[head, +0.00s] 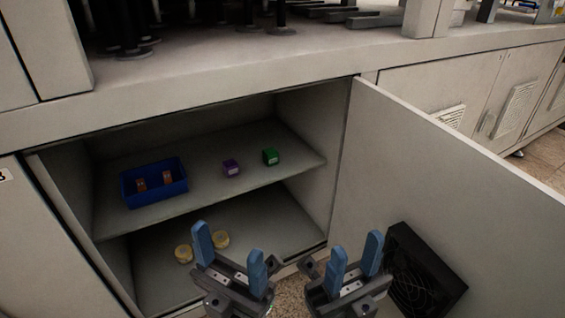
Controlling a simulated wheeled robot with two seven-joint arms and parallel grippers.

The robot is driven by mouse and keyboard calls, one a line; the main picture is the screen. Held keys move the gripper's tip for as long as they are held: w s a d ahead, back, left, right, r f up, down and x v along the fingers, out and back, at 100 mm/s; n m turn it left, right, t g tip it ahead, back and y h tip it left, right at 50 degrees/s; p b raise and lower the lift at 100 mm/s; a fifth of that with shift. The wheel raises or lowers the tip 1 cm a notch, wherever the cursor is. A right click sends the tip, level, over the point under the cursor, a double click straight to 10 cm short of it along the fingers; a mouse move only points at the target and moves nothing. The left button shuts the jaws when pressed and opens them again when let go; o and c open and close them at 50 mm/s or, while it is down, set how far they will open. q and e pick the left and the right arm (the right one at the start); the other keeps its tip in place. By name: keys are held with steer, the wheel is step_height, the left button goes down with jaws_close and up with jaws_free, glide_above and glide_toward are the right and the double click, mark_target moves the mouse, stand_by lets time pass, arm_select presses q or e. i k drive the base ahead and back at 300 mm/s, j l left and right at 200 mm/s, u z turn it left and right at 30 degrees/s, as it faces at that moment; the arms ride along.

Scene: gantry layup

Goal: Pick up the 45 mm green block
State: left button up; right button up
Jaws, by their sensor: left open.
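The green block (270,157) sits on the upper shelf of the open cabinet, towards its right side. It has a pale label on its front face and nothing touches it. My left gripper (230,256) is open and empty, in front of the cabinet opening and lower in the picture than the block. My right gripper (355,262) has its blue fingers apart with nothing between them, in front of the open door. Both grippers are apart from the block.
A purple block (231,167) stands left of the green one. A blue bin (126,193) with brown pieces is further left on the shelf (210,188). Yellow rolls (184,254) lie on the lower level. The open door (440,175) bounds the right side.

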mark_target(271, 157)
steer(key=k+l, duration=0.4)
steer(key=l, duration=0.25)
steer(key=k+l+z, duration=0.1)
steer(key=l, duration=0.2)
steer(key=k, duration=0.05)
